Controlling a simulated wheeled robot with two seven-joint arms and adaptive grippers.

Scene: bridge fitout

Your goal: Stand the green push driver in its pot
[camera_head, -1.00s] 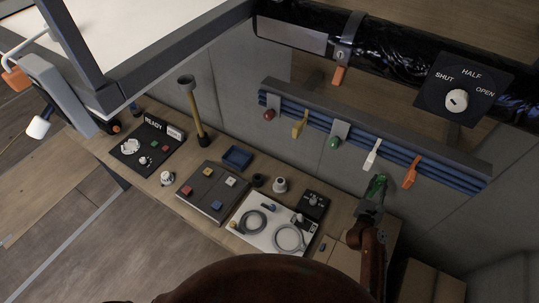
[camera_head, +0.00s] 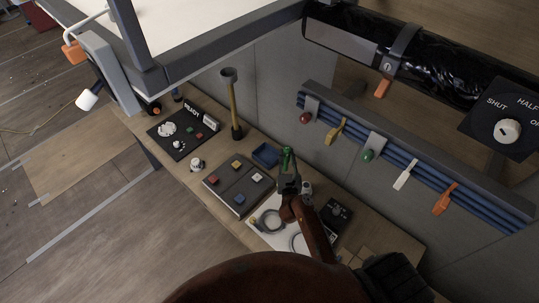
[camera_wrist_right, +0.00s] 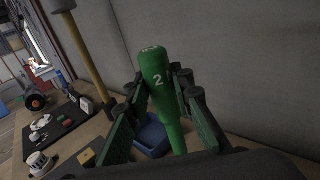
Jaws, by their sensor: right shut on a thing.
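The green push driver (camera_head: 287,154) is in my right gripper (camera_head: 288,172), above the middle of the workbench. In the right wrist view the driver (camera_wrist_right: 158,78) has a thick rounded green handle marked "2" and a thinner green part below. It stands roughly upright between the two fingers of my right gripper (camera_wrist_right: 157,106), which are shut on it. Its lower end is hidden by the gripper. I cannot make out the pot; my right gripper and arm cover part of the bench there. My left gripper is not in view.
A blue tray (camera_head: 265,155) is just left of the driver. A tall yellow-handled tool (camera_head: 233,105) stands behind it. A panel with coloured buttons (camera_head: 238,186) and a READY panel (camera_head: 182,132) lie left. A rail with coloured clips (camera_head: 410,160) runs along the wall.

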